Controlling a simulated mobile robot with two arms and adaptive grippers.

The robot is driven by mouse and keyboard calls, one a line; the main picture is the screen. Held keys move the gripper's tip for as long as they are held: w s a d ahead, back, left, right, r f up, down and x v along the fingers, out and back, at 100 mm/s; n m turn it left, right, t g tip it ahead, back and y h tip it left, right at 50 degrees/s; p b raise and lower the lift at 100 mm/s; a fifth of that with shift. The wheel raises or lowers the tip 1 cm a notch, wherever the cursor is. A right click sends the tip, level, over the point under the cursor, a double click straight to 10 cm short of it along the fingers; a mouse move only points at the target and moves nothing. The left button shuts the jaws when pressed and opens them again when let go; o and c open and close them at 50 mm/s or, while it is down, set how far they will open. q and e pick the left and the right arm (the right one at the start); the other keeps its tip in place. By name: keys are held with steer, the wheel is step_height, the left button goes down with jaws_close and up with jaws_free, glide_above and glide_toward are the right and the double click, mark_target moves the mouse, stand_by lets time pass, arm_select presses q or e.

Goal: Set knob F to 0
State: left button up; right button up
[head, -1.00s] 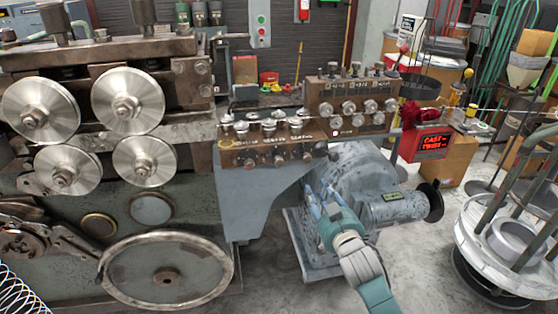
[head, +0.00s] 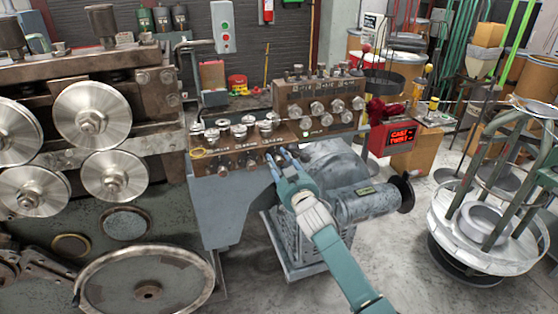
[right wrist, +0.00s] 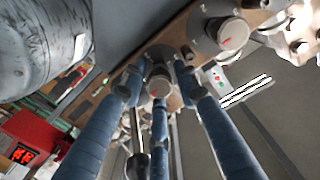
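The brown control panel (head: 240,157) on the machine carries several round metal knobs; their letters are too small to read, so I cannot tell which is knob F. My right gripper (head: 282,156) is at the panel's lower row, toward its right end. In the right wrist view, its blue fingers (right wrist: 158,92) are spread around a grey knob (right wrist: 158,84) with a red mark on its face. Gaps show between the side fingertips and this knob; firm contact is not visible. A larger knob (right wrist: 232,36) with a red mark is beside it. My left gripper is out of view.
A raised block (head: 320,100) with more knobs stands behind and right of the row. A red digital display (head: 402,135) is to the right. Large metal rollers (head: 92,115) are at left.

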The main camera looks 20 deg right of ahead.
jaws_close()
steer(key=shift+r+n, duration=0.1)
steer(key=shift+n, duration=1.1)
steer(key=n, duration=0.4)
steer(key=shift+r+n, duration=0.1)
steer(key=shift+n, duration=0.2)
steer(key=n, duration=0.5)
steer(key=shift+a, duration=0.15)
steer(key=n, duration=0.5)
steer(key=shift+n, duration=0.4)
